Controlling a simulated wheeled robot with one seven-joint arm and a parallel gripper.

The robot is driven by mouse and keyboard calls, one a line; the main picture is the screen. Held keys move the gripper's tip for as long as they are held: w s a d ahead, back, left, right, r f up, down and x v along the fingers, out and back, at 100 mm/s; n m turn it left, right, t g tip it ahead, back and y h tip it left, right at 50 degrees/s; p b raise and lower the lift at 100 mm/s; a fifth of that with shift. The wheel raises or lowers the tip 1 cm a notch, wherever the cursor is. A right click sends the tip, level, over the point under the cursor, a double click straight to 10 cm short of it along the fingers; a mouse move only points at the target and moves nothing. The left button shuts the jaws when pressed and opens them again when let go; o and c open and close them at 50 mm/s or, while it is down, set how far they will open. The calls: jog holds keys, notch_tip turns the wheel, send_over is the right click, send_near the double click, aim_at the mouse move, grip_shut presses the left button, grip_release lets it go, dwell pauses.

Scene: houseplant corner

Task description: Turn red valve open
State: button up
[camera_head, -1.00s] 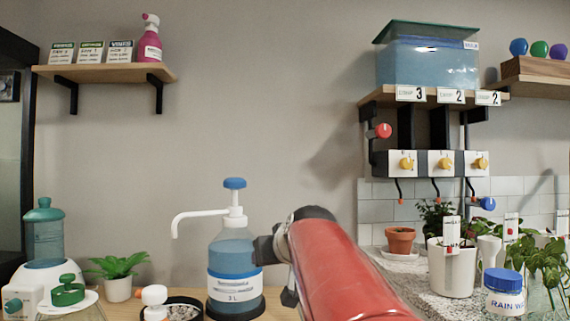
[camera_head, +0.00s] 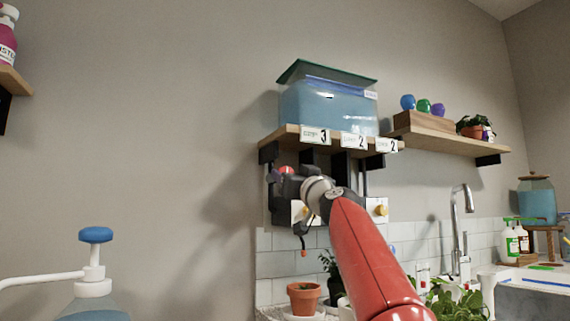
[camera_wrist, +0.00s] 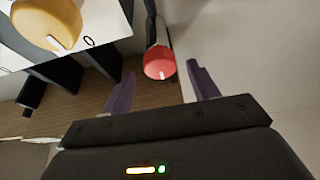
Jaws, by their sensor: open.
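The red valve (camera_wrist: 159,63) is a round red knob with a white mark on its face. In the wrist view it lies just beyond and between my two fingertips, and I see no contact. In the head view only a bit of the red valve (camera_head: 286,169) shows above my gripper (camera_head: 278,177), at the left side under the shelf. My gripper (camera_wrist: 159,80) is open and empty, with one dark finger on each side of the valve's line. My wrist and arm hide most of the valve panel in the head view.
A yellow knob (camera_wrist: 48,22) on a white plate is close at the upper left of the wrist view. The shelf (camera_head: 300,134) carries a blue water tank (camera_head: 328,106) above my gripper. A terracotta pot (camera_head: 305,298) stands below. The wall left of the valves is clear.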

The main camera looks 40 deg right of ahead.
jog(key=p+x, duration=0.2)
jog(key=x, duration=0.1)
jog(key=shift+r, duration=0.1)
jog(key=shift+w, duration=0.35)
jog(key=c, duration=1)
